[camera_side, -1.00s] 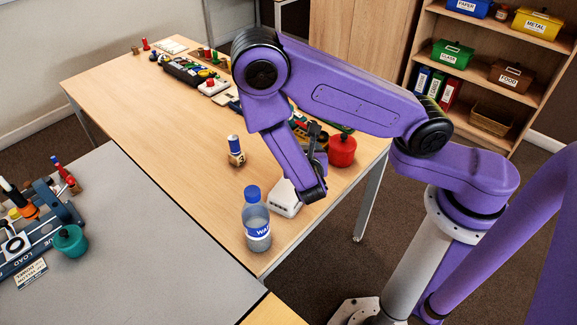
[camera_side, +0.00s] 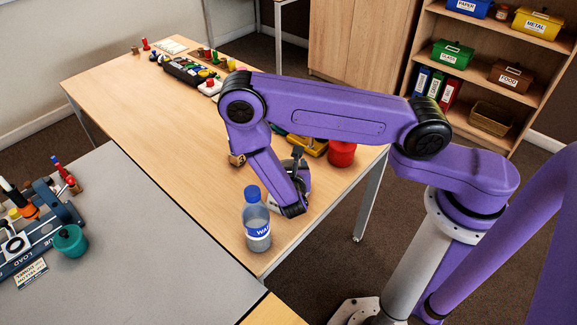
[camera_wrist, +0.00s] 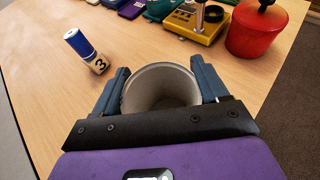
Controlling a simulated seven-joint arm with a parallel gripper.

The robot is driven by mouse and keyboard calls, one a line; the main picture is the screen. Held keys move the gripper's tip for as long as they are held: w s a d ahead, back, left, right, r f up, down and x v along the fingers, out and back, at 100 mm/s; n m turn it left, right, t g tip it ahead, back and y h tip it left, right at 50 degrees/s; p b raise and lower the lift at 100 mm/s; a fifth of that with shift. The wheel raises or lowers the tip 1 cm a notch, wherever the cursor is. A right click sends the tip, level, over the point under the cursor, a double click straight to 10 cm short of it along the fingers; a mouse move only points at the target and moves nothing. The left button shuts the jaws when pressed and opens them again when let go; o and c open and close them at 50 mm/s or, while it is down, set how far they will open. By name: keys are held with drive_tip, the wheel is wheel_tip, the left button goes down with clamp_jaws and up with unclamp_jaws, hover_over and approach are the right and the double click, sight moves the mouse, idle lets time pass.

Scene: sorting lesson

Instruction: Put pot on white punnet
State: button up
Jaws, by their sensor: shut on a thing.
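The pot, a pale round open vessel with a grey inside (camera_wrist: 160,88), sits between the fingers of my gripper (camera_wrist: 160,68) in the wrist view. My gripper is shut on it, and its mouth faces the camera. In the side view the pot (camera_side: 306,173) shows only in part behind my wrist, beside my gripper (camera_side: 298,165). The punnet is not seen in the wrist view.
A water bottle with a blue cap (camera_side: 257,222) stands close in front of my wrist. A red lidded container (camera_wrist: 254,30) and a yellow device (camera_wrist: 197,20) stand beyond the pot. A block marked 3 with a blue-and-white cylinder (camera_wrist: 86,50) is left. The table's middle is clear.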

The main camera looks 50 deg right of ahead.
drive_tip(key=shift+f, duration=0.1)
drive_tip(key=o, duration=1)
drive_tip(key=shift+s+a+r, duration=0.15)
drive_tip(key=shift+a+r, duration=0.05)
drive_tip(key=shift+r, duration=0.05)
drive_tip(key=v, duration=1.1)
drive_tip(key=shift+s+a+r, duration=0.15)
drive_tip(key=shift+s, duration=0.05)
